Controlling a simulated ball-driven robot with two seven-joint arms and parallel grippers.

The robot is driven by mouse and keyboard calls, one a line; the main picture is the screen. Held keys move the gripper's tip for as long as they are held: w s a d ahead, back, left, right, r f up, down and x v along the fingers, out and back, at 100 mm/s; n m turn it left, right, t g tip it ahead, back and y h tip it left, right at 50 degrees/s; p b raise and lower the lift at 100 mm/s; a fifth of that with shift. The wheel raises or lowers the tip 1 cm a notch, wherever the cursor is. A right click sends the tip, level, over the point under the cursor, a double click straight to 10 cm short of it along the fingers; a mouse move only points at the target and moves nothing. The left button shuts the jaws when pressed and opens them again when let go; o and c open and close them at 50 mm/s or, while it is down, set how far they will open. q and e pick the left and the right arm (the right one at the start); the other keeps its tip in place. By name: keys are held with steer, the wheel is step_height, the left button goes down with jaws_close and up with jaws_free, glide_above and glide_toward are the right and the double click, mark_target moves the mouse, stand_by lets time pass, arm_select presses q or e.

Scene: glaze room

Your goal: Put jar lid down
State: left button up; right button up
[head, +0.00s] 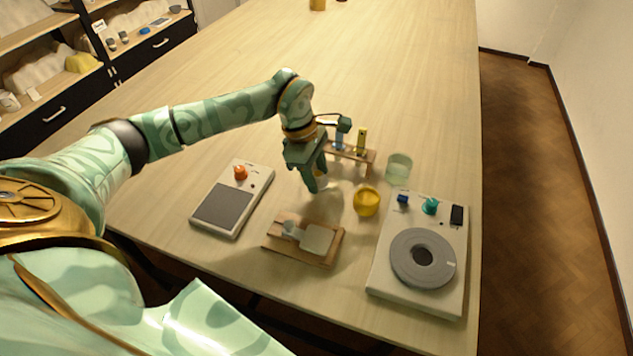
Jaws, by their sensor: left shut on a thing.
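My left gripper (314,182) points down above the table, to the left of the yellow round pot (367,201). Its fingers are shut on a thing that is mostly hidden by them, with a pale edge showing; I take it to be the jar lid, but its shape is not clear. A translucent greenish glass jar (398,168) stands behind the yellow pot, apart from the gripper. My right gripper is not in view.
A wooden board (272,246) with pale pieces lies in front of the gripper. A device with an orange knob (208,222) is left, one with a grey ring (378,279) right. A small rack (368,157) with blue and yellow items stands behind.

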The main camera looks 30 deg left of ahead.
arm_select(q)
steer(key=shift+f, duration=1.45)
steer(key=shift+f, duration=0.15)
steer(key=o, duration=1)
steer(key=p+v, duration=0.1)
steer(key=v, duration=1.1)
steer(key=shift+s, duration=0.1)
